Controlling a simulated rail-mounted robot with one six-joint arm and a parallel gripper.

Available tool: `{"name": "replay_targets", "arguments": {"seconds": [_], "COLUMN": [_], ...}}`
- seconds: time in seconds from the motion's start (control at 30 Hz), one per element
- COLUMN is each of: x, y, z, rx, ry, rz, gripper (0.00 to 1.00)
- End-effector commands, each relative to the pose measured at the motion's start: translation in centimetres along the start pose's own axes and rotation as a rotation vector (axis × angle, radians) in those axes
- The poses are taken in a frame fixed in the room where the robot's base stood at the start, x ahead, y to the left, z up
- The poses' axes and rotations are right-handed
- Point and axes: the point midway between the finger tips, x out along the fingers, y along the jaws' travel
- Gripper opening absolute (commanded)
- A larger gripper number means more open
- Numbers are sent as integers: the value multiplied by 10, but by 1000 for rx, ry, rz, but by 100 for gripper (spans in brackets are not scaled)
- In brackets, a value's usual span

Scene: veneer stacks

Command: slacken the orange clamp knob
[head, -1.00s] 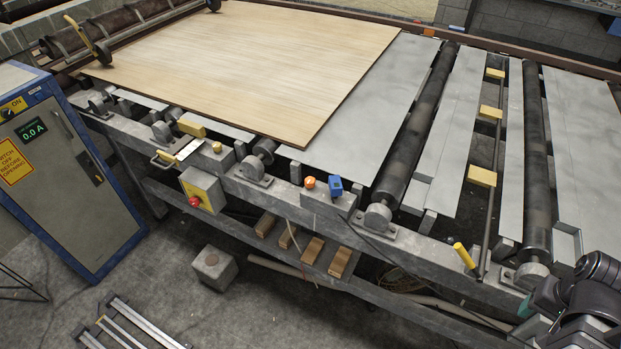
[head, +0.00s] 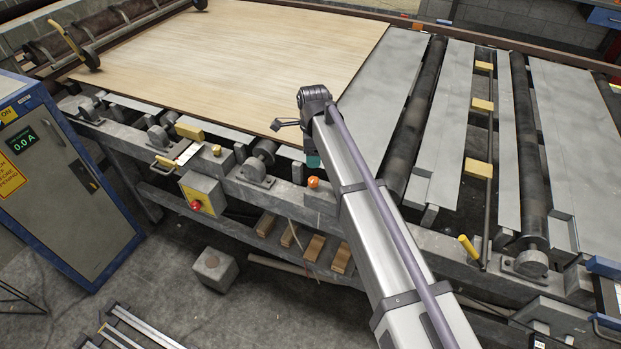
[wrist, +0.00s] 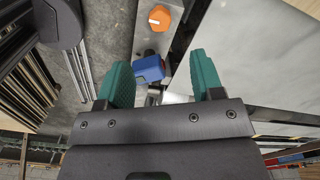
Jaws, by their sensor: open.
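The orange clamp knob (head: 313,182) sits on a grey bracket at the front rail of the roller table. It is also near the top of the wrist view (wrist: 159,18), where it looks faceted. A blue block (wrist: 149,69) lies on the same rail beside it; in the head view my arm hides it. My gripper (wrist: 162,72) is open and empty, its green fingers spread, with the blue block showing in the gap between them and the knob past the fingertips. In the head view only a bit of green gripper (head: 313,161) shows, just above the knob.
A wood veneer sheet (head: 230,60) covers the table's left part. A yellow-grey switch box with a red button (head: 203,195) hangs on the front rail to the left. A yellow-ended lever (head: 467,246) stands to the right. A blue-edged cabinet (head: 60,190) is at far left.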

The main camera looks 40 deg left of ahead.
Motion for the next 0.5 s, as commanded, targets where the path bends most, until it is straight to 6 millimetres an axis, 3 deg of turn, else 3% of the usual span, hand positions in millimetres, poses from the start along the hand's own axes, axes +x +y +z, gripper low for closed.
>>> {"name": "replay_targets", "arguments": {"seconds": [0.5], "x": [104], "y": [0], "z": [-1], "rx": [-2], "ry": [0], "rz": [0], "gripper": [61]}}
